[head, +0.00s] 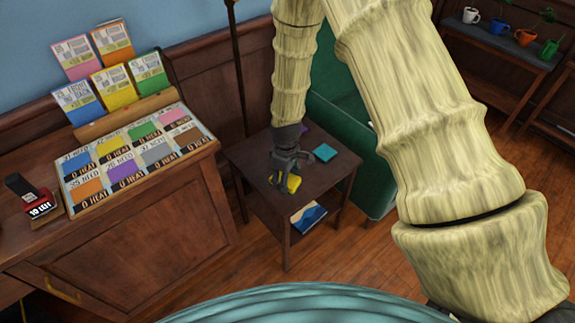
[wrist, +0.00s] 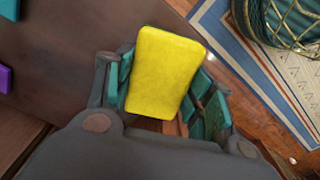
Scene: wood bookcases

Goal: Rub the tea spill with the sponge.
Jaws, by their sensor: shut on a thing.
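A yellow sponge (wrist: 165,72) is held between the fingers of my gripper (wrist: 168,95) in the wrist view. In the head view my gripper (head: 288,172) is over the small dark wood side table (head: 256,157), with the yellow sponge (head: 294,183) showing below its fingers. I cannot tell whether the sponge touches the tabletop. I do not make out a tea spill in either view; my gripper and arm hide part of the tabletop.
A teal square (head: 325,153) lies on the table, with a purple thing (head: 304,129) partly hidden behind my arm. A blue book (head: 308,217) is on the lower shelf. A green armchair (head: 342,122) stands close behind, and a wood counter (head: 135,225) at left.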

